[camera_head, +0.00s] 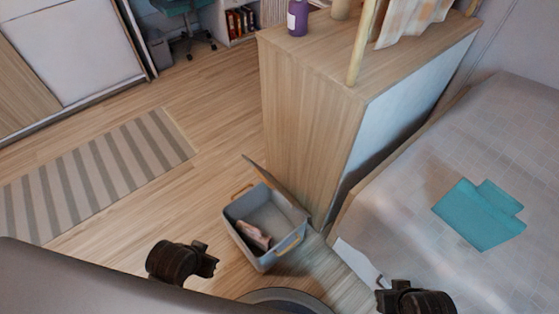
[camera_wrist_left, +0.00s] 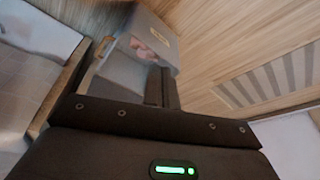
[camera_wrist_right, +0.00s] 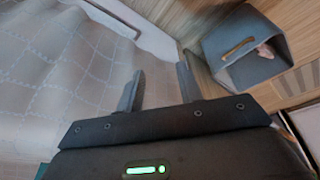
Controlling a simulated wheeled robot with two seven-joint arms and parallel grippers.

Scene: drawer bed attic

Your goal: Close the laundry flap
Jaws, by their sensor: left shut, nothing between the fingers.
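A grey bin (camera_head: 233,213) with light wooden handles sits on the floor beside the wooden cabinet. Its top is open, with a pinkish cloth (camera_head: 254,236) inside. A thin wooden panel (camera_head: 276,182) stands tilted along the bin's far edge, against the cabinet's foot; it looks like the flap, though I cannot tell where it is hinged. My left gripper (camera_head: 210,262) is shut and empty, left of and nearer than the bin. In the left wrist view its fingers (camera_wrist_left: 161,88) are together below the bin. My right gripper (camera_head: 384,294) is open and empty beside the bed; its fingers (camera_wrist_right: 158,88) are apart.
The wooden cabinet (camera_head: 310,110) stands behind the bin, with a purple bottle (camera_head: 297,18) on top. The bed (camera_head: 400,215) with a teal cloth (camera_head: 478,215) fills the right. Open floor and a striped rug (camera_head: 95,175) lie to the left.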

